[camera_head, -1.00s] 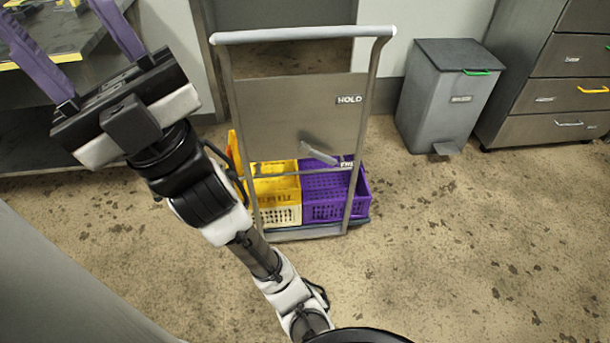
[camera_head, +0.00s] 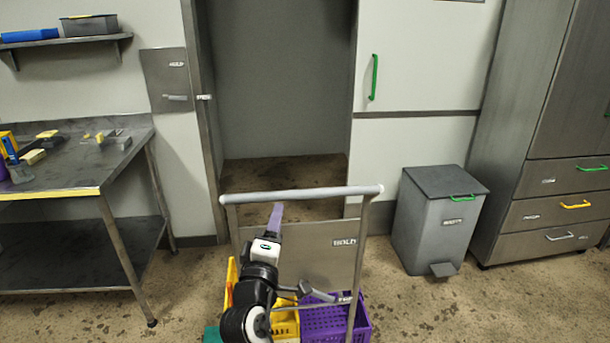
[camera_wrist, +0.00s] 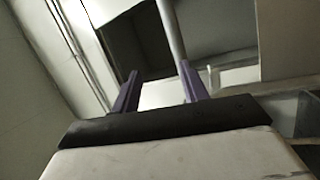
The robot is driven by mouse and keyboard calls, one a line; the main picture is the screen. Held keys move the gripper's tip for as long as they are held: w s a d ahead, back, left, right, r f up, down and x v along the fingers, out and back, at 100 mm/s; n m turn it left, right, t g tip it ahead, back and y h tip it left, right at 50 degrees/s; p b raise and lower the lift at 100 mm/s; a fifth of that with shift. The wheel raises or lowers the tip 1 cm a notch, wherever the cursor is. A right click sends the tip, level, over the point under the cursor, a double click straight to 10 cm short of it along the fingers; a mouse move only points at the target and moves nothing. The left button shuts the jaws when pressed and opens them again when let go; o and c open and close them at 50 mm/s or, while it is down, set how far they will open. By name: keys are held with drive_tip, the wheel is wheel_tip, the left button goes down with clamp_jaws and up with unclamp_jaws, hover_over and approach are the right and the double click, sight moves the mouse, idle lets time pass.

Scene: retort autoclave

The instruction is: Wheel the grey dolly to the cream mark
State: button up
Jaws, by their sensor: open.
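The grey dolly (camera_head: 344,259) stands upright in the lower middle of the head view, its pale push bar (camera_head: 330,191) across the top. Its panel bears a HOLD label; a grey lever (camera_head: 318,292) slopes down right toward a smaller label. It carries a yellow crate (camera_head: 285,325) and a purple crate (camera_head: 323,318). My gripper (camera_head: 276,212) is in front of the panel, just below the bar. In the wrist view its two purple fingers (camera_wrist: 160,92) are apart, with a pale bar (camera_wrist: 171,30) beyond the gap. Contact is unclear. No cream mark is visible.
A grey pedal bin (camera_head: 440,225) and a drawer cabinet (camera_head: 540,200) stand to the right. A steel worktable (camera_head: 75,183) stands to the left. Behind the dolly is an open recess (camera_head: 280,80). Bare floor shows between table and dolly.

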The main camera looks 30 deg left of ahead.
drive_tip(key=w+h+p, duration=0.2)
drive_tip(key=w+p, duration=0.2)
drive_tip(key=w, duration=1)
drive_tip(key=shift+w+a, duration=0.35)
drive_tip(key=shift+w, duration=0.05)
clamp_jaws()
